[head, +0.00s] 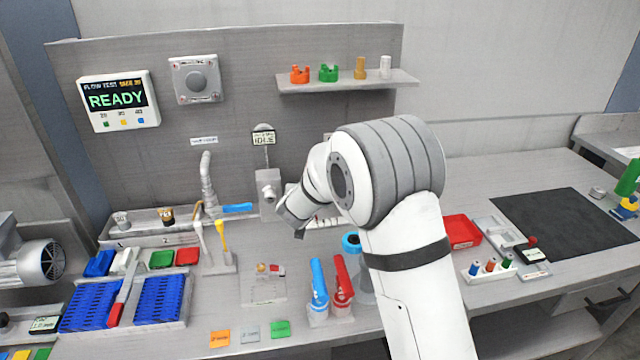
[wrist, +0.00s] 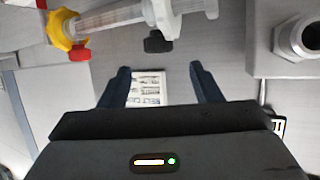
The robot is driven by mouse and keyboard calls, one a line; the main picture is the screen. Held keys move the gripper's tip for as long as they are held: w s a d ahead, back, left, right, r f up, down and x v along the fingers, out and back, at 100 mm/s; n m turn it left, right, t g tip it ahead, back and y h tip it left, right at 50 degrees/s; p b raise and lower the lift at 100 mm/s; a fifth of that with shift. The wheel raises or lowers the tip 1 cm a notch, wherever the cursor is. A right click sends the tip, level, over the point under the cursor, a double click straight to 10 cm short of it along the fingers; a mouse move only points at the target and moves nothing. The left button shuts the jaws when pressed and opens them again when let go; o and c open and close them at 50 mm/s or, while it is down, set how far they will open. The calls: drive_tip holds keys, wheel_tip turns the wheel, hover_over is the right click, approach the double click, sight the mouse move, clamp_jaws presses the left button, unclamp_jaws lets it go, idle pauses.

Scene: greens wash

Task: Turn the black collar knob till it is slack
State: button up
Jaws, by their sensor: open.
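A black knob (wrist: 157,42) with a lobed edge shows in the wrist view, below a white collar on a clear horizontal tube (wrist: 110,18). My gripper (wrist: 158,68) is open, its two dark fingers spread and pointing toward the knob. The knob lies just beyond the fingertips, roughly centred between them, and nothing shows between the fingers but the background. A yellow lobed ring (wrist: 65,28) and a red cap (wrist: 79,54) are at the tube's left end. In the head view my arm hides the knob and most of my gripper.
A grey block with a metal threaded fitting (wrist: 298,36) stands close on the right in the wrist view. In the head view, a red and a blue bottle (head: 319,280) stand left of my arm.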

drive_tip(key=x, duration=0.6)
drive_tip(key=shift+f+p, duration=0.1)
drive_tip(key=shift+p, duration=0.25)
drive_tip(key=c, duration=1)
drive_tip(key=shift+r+p, duration=0.25)
drive_tip(key=shift+p, duration=0.4)
drive_tip(key=m+h+p, duration=0.1)
drive_tip(key=p, duration=0.1)
drive_tip(key=shift+a+r+p, duration=0.1)
drive_tip(key=shift+r+p, duration=0.1)
drive_tip(key=shift+p, duration=0.1)
drive_tip(key=m+h+p, duration=0.1)
drive_tip(key=p, duration=0.1)
drive_tip(key=m+h+p, duration=0.1)
drive_tip(key=shift+w+a+g+p, duration=0.15)
drive_tip(key=shift+g+p, duration=0.2)
drive_tip(key=shift+g, duration=0.05)
drive_tip(key=shift+f+m+g+h+p, duration=0.3)
drive_tip(key=shift+m+g+h+p, duration=0.2)
drive_tip(key=shift+m+h+p, duration=0.55)
drive_tip(key=shift+b, duration=0.3)
